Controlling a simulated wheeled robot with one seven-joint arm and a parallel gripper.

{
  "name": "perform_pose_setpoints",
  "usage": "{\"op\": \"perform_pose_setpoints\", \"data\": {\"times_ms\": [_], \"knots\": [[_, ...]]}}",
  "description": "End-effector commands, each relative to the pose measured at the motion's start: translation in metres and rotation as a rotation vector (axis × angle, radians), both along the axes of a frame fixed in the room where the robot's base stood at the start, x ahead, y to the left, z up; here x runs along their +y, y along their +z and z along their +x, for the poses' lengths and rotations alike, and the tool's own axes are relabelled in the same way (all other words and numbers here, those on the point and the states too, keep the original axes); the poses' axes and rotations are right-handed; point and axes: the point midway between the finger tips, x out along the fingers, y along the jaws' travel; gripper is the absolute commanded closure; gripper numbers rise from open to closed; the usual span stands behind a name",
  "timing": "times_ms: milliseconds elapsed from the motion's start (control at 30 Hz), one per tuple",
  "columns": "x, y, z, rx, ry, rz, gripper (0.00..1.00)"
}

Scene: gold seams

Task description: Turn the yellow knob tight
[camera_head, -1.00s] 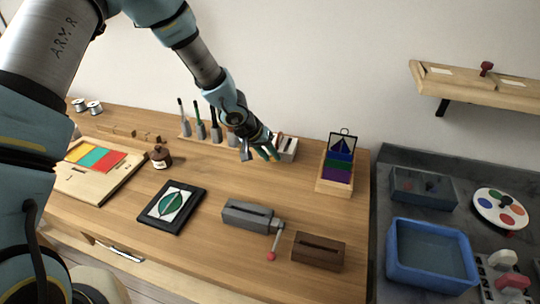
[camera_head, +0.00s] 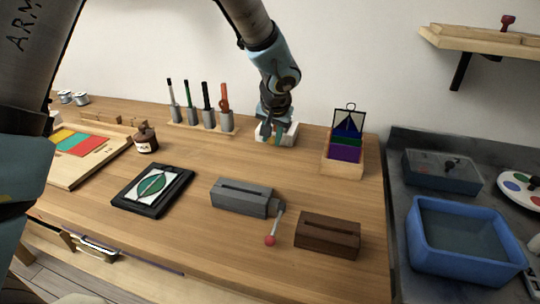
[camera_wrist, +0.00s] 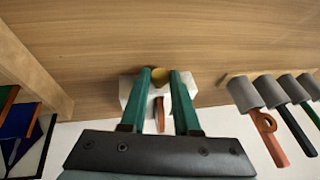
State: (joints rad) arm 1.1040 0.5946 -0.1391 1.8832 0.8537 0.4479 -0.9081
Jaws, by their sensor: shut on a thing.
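My gripper (camera_wrist: 160,78) is shut on the knob, one finger on each side. A thin reddish-brown piece (camera_wrist: 160,115) stands on the white block between the fingers. In the head view my gripper (camera_head: 273,138) points down at the white block (camera_head: 290,133) at the back of the wooden table. The knob is mostly hidden there by the fingers.
A rack of tools with grey bases (camera_head: 227,121) stands just left of my gripper. A wooden box with coloured panels (camera_head: 342,168) stands to the right. A grey slotted block (camera_head: 240,198) and a brown one (camera_head: 327,236) are nearer the front. The table between is clear.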

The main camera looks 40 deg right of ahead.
Motion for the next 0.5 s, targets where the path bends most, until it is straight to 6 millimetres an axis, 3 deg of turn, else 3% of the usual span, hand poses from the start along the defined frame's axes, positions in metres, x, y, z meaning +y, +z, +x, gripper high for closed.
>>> {"op": "perform_pose_setpoints", "data": {"times_ms": [33, 500], "knots": [[-0.0026, -0.0103, -0.0031, -0.031, -0.005, 0.015, 1.00], [-0.0037, -0.0060, -0.0054, -0.228, -0.003, 0.146, 1.00]]}}
